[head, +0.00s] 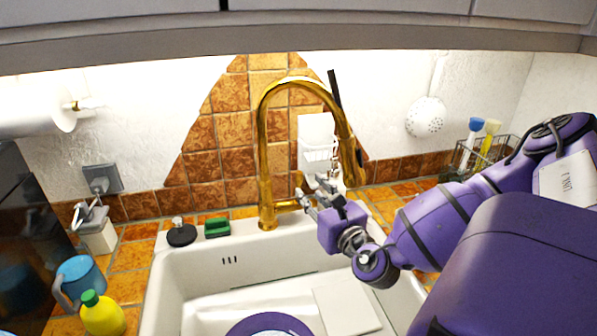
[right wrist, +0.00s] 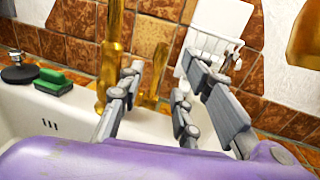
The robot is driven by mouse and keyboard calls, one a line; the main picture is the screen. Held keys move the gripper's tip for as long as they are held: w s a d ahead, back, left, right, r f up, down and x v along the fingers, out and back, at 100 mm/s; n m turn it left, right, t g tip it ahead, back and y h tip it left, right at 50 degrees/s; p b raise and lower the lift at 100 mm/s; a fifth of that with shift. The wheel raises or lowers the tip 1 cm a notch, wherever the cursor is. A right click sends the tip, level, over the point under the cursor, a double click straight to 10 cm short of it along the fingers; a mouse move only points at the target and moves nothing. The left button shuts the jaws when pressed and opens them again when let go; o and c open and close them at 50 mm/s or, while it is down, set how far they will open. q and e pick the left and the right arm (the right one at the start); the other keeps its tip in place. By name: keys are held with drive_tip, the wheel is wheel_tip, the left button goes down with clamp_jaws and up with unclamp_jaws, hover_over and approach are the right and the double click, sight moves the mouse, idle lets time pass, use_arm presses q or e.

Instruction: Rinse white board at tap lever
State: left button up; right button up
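A flat white board (head: 345,305) lies in the white sink (head: 165,290), toward its right side. The gold tap (head: 264,150) rises behind the sink, and its spout arches to the right. The gold tap lever (right wrist: 155,78) stands to the right of the tap's base. My right gripper (head: 312,188) is just right of the tap, close to the lever. In the right wrist view its fingers (right wrist: 162,64) are apart with nothing held, and the lever shows between them. I cannot tell whether they touch it. My left gripper is not in view.
A blue-rimmed dish (head: 268,322) lies in the sink. A green sponge (head: 217,227) and a black stopper (head: 181,234) sit on the back rim. A yellow bottle (head: 103,315) and blue mug (head: 82,277) stand left. A white rack (head: 316,130) hangs behind the spout.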

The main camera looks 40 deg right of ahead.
sight(301, 181)
drive_tip(key=x, duration=0.7)
drive_tip(key=shift+w+b, duration=0.15)
drive_tip(key=shift+b, duration=0.15)
drive_tip(key=shift+c, duration=0.5)
clamp_jaws()
